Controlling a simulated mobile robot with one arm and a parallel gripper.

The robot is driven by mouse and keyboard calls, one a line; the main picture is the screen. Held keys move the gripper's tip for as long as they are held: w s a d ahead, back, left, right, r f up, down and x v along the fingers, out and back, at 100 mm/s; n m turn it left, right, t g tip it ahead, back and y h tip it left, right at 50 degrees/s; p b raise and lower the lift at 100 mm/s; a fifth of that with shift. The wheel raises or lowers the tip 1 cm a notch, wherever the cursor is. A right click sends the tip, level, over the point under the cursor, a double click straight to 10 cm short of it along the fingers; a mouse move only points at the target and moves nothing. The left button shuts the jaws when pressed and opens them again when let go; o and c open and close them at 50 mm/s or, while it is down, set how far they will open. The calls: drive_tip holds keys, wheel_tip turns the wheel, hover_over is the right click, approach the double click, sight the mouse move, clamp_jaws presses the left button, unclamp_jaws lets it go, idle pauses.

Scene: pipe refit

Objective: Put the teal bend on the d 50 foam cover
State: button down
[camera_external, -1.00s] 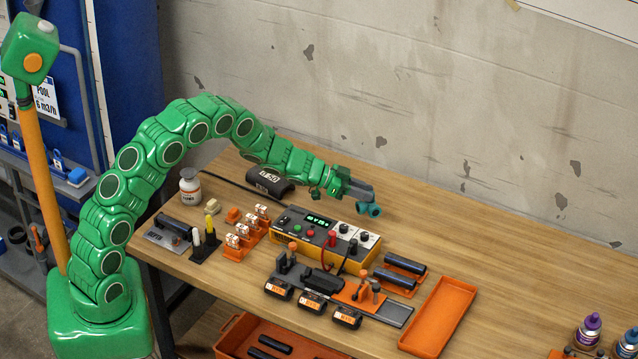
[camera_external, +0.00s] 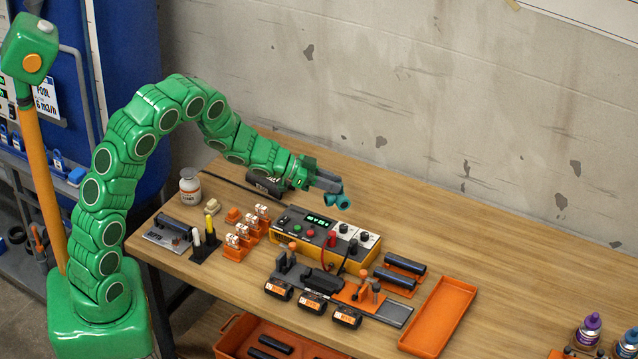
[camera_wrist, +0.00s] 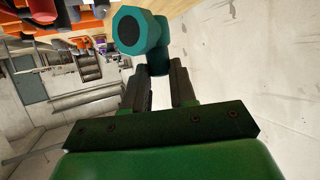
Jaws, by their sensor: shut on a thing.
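The teal bend (camera_external: 341,201) is held at the tip of my gripper (camera_external: 328,184), above the back part of the bench. In the wrist view the bend (camera_wrist: 143,33) shows its hexagonal end with a dark bore, and the fingers of my gripper (camera_wrist: 160,82) are shut on its lower part. The d 50 foam cover (camera_external: 262,185) is a black cylinder lying at the back left of the bench. It is mostly hidden behind my forearm and wrist, and its label cannot be read now. The bend is to the right of the cover and apart from it.
An orange and grey control box (camera_external: 325,236) with a green display stands just in front of my gripper. An orange tray (camera_external: 438,316) is at the right. The wooden bench (camera_external: 470,240) is clear at the back right.

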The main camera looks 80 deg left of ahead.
drive_tip(key=shift+s+d+r, duration=0.15)
drive_tip(key=shift+s+r, duration=0.05)
drive_tip(key=shift+s, duration=0.45)
